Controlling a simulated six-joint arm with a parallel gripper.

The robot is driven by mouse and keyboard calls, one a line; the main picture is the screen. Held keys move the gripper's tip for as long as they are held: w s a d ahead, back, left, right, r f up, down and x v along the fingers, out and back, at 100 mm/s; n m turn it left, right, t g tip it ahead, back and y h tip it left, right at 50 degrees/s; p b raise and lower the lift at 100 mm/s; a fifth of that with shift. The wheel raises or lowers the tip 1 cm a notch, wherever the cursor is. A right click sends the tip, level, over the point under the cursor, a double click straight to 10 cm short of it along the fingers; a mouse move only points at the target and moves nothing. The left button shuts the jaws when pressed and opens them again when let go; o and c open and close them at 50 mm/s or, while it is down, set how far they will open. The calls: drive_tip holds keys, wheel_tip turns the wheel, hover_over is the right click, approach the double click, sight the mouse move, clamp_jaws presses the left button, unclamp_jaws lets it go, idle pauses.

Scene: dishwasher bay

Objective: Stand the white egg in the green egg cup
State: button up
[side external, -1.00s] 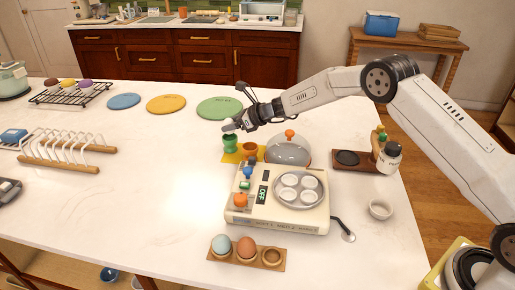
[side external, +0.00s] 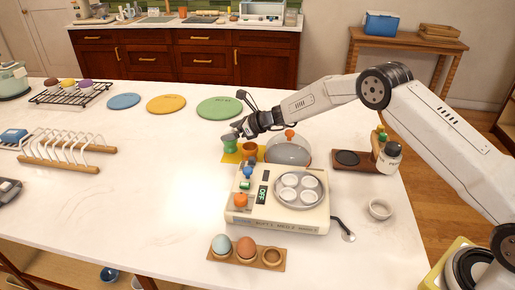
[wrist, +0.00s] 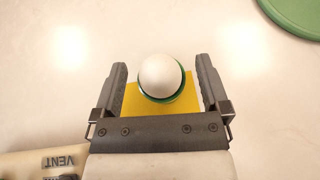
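The white egg (wrist: 160,76) sits in the green egg cup (wrist: 178,97) in the wrist view, seen from above, with the green rim showing around its lower edge. The green egg cup (side external: 229,146) also shows in the side view on the yellow mat; the egg cannot be made out there. My gripper (wrist: 161,78) is open, with one finger on each side of the egg and a clear gap to both. In the side view my gripper (side external: 238,130) is just above the green cup.
A wooden holder (side external: 248,262) carries a blue and a brown egg.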

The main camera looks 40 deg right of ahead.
drive_tip(key=shift+r, duration=0.1)
drive_tip(key=shift+d+r, duration=0.1)
drive_tip(key=shift+r, duration=0.2)
drive_tip(key=v, duration=1.1)
drive_tip(key=shift+s+d, duration=0.25)
drive_tip(key=shift+s, duration=0.05)
drive_tip(key=shift+r, duration=0.1)
idle(0.4)
drive_tip(key=s+n+g+h, duration=0.1)
drive_tip(key=s+n+g, duration=0.1)
drive_tip(key=s+n, duration=0.2)
drive_tip(key=s+a+f+n+g+h, duration=0.1)
drive_tip(key=s+n+g, duration=0.1)
drive_tip(key=s+n, duration=0.2)
drive_tip(key=s+a+n+g, duration=0.1)
drive_tip(key=s+n, duration=0.4)
drive_tip(key=s, duration=0.4)
drive_tip(key=shift+a+f+g+h, duration=0.15)
drive_tip(key=shift+f+g+h, duration=0.05)
drive_tip(key=shift+g+h, duration=0.2)
drive_tip(key=s+d+n+h, duration=0.1)
drive_tip(key=s+n+h, duration=0.1)
drive_tip(key=s+n, duration=0.5)
drive_tip(key=s+d+n+g+h, duration=0.1)
drive_tip(key=s+d+n+h, duration=0.1)
drive_tip(key=s+n, duration=0.6)
drive_tip(key=shift+s+d+f+h, duration=0.2)
drive_tip(key=shift+s+h, duration=0.2)
drive_tip(key=shift+s, duration=0.55)
